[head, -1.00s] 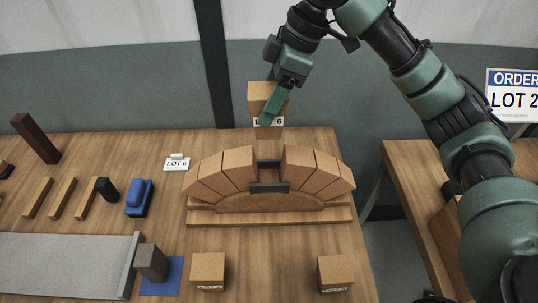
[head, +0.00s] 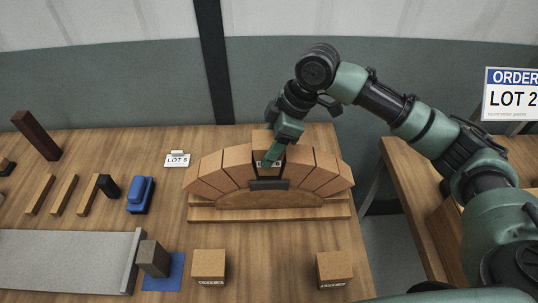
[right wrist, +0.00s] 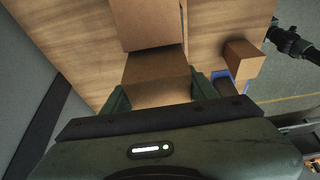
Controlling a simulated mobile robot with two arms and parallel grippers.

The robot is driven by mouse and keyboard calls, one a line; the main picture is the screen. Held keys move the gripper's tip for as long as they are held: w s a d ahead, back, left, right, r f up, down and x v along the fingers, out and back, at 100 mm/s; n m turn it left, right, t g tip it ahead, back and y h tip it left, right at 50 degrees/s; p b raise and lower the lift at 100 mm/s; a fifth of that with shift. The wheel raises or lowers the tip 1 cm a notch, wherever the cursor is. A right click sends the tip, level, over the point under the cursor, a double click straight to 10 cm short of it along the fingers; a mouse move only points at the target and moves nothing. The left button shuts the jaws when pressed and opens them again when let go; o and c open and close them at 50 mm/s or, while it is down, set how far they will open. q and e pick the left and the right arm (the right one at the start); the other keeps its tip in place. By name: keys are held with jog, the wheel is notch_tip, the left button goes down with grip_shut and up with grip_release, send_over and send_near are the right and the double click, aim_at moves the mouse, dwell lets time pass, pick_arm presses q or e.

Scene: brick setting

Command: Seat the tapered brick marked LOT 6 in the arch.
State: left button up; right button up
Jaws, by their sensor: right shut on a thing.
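The tapered brick (head: 261,137) is in my right gripper (head: 272,162), which is shut on it. It stands in the gap at the crown of the arch (head: 232,166), between the two sloping rows of bricks. Its upper part shows above its neighbours; its lower part is hidden by the finger and a dark plate on the arch front. Its label is mostly covered. In the right wrist view, the held brick (right wrist: 155,78) shows between the fingers, close to an arch brick (right wrist: 147,22). I cannot tell whether it touches the bricks beside it. My left gripper does not show.
A LOT 6 card (head: 177,159) stands left of the arch. Two loose bricks, one left (head: 208,266) and one right (head: 334,269), lie in front. A grey block (head: 153,258) stands on a blue mat. A grey slab (head: 70,262) lies at left.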

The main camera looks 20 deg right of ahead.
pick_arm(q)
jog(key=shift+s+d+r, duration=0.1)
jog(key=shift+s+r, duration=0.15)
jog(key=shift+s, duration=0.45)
pick_arm(e)
jog(key=shift+f, duration=2.05)
jog(key=o, duration=1.7)
jog(key=shift+f, duration=0.15)
jog(key=b+v, duration=0.1)
jog(key=v, duration=1)
jog(key=shift+r, duration=0.25)
jog(key=shift+s+d+r, duration=0.1)
jog(key=shift+d+r, duration=0.1)
jog(key=shift+r, duration=0.25)
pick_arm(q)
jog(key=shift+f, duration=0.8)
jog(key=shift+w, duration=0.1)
